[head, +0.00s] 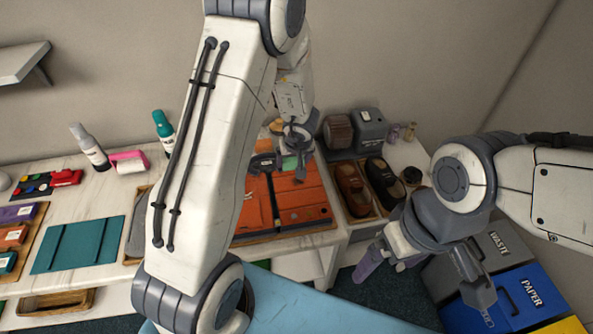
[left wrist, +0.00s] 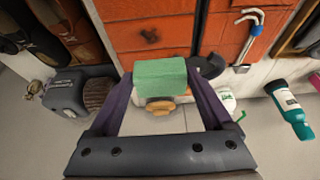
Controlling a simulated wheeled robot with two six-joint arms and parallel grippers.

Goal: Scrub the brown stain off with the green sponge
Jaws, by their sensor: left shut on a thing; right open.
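My left gripper (head: 292,170) is shut on the green sponge (left wrist: 160,78), above the back part of the orange panels (head: 258,205). The sponge shows small between the fingers in the head view (head: 290,162). In the left wrist view, a dark brown stain (left wrist: 148,36) lies on the orange surface (left wrist: 180,33), just beyond the sponge and apart from it in the picture. I cannot tell the sponge's height above the surface. My right gripper (head: 420,275) is open and empty at the right, over the floor and bins.
Brown shoes (head: 352,185) and a grey machine (head: 368,128) stand right of the panels. A teal-capped bottle (head: 163,128) stands at the back left. A teal mat (head: 80,244) lies on the left counter. Waste and paper bins (head: 515,296) stand below right.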

